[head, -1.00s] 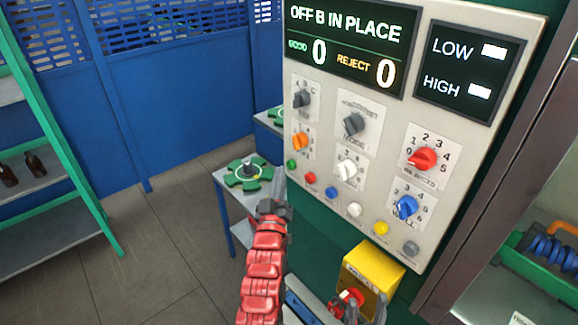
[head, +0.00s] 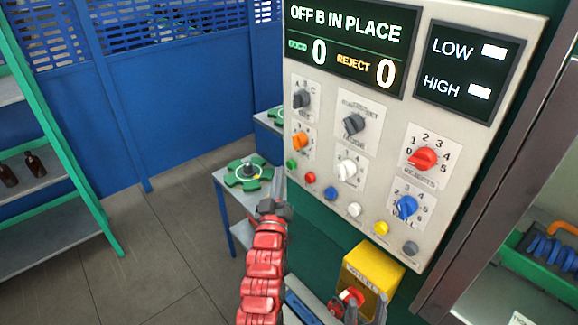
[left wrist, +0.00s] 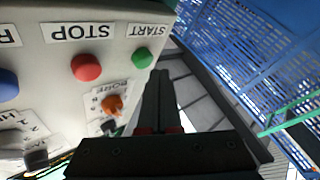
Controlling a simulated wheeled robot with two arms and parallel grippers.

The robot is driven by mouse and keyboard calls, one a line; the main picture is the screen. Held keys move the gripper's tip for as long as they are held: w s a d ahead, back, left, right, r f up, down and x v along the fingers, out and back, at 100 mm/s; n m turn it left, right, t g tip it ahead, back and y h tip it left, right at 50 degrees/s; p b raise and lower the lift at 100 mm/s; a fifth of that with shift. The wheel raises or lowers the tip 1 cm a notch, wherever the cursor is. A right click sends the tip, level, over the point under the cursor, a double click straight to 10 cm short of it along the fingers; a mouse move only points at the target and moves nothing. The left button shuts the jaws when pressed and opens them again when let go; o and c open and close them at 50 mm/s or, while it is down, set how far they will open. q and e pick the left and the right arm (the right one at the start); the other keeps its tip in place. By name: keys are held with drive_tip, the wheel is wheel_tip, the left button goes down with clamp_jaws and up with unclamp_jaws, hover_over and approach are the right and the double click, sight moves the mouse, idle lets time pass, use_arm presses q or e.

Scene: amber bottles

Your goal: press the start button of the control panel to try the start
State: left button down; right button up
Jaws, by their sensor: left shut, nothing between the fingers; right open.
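The control panel (head: 400,215) is light grey with a dark display reading "OFF B IN PLACE". The green start button (head: 291,163) is at the left end of its lower row of buttons. In the left wrist view the start button (left wrist: 142,57) shows beside its upside-down START label. My left gripper (head: 272,208) is shut and empty, below and left of the button. In the left wrist view its dark fingers (left wrist: 160,78) are just right of the button, apart from it in the picture. My right gripper (head: 345,306) is open at the bottom, before a yellow box.
The red stop button (left wrist: 87,67) is close beside the start button. Several coloured knobs sit above the button row. The yellow box (head: 378,270) juts out below the panel. A small table (head: 233,205) with a green disc stands behind my left gripper. A shelf with bottles (head: 35,164) is far left.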

use_arm(q)
drive_tip(key=shift+w+d+b, duration=0.25)
drive_tip(key=shift+d+b, duration=0.1)
drive_tip(key=shift+b, duration=0.2)
drive_tip(key=shift+w+d+b, duration=0.25)
drive_tip(key=shift+d+b, duration=0.1)
idle(0.7)
idle(0.3)
drive_tip(key=shift+s+a, duration=0.5)
drive_tip(key=shift+a, duration=0.15)
